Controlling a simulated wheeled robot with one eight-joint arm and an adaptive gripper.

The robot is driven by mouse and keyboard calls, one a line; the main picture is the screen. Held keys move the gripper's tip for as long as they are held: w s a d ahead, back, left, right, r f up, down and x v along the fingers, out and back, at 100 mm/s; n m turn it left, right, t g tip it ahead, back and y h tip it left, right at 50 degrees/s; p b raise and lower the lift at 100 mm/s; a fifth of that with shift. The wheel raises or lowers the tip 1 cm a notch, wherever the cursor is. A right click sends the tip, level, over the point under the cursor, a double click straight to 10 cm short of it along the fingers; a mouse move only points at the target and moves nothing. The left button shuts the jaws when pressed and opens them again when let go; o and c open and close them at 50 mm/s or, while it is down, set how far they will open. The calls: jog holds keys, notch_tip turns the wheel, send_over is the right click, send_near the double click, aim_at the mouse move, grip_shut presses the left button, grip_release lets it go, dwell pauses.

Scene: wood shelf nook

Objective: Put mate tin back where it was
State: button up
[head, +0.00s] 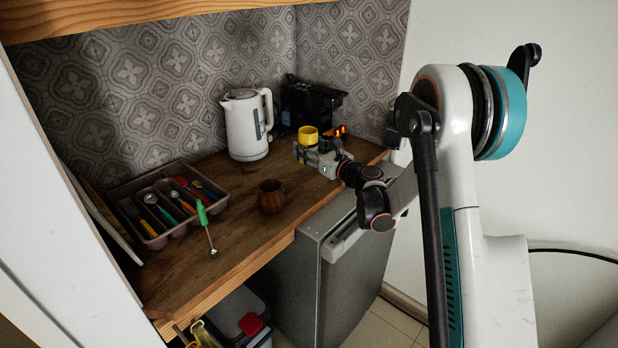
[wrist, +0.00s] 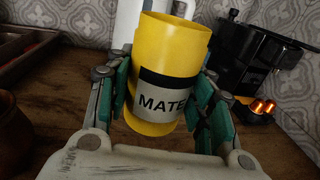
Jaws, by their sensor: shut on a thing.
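The yellow mate tin (wrist: 168,70), with a black band and a pale label reading "MATE", stands between the fingers of my gripper (wrist: 165,108) in the wrist view. The pads press on it from both sides, and it leans slightly in that picture. In the head view the tin (head: 308,135) shows as a yellow top above my gripper (head: 318,153), at the right part of the wooden counter, in front of the black machine. Whether its base touches the counter or is a little above it, I cannot tell.
A white kettle (head: 246,124) and a black coffee machine (head: 308,104) stand behind. A brown gourd cup (head: 271,197), a green-handled spoon (head: 206,226) and a cutlery tray (head: 153,241) lie left. Bare counter (head: 225,175) separates the kettle and cup.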

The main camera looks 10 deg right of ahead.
notch_tip(320, 180, down, 9)
jog(key=b, duration=0.2)
jog(key=shift+r+b, duration=0.15)
jog(key=shift+b, duration=0.25)
jog(key=shift+r, duration=0.1)
jog(key=o, duration=1.2)
jog(key=p+v, duration=0.3)
jog(key=v, duration=0.9)
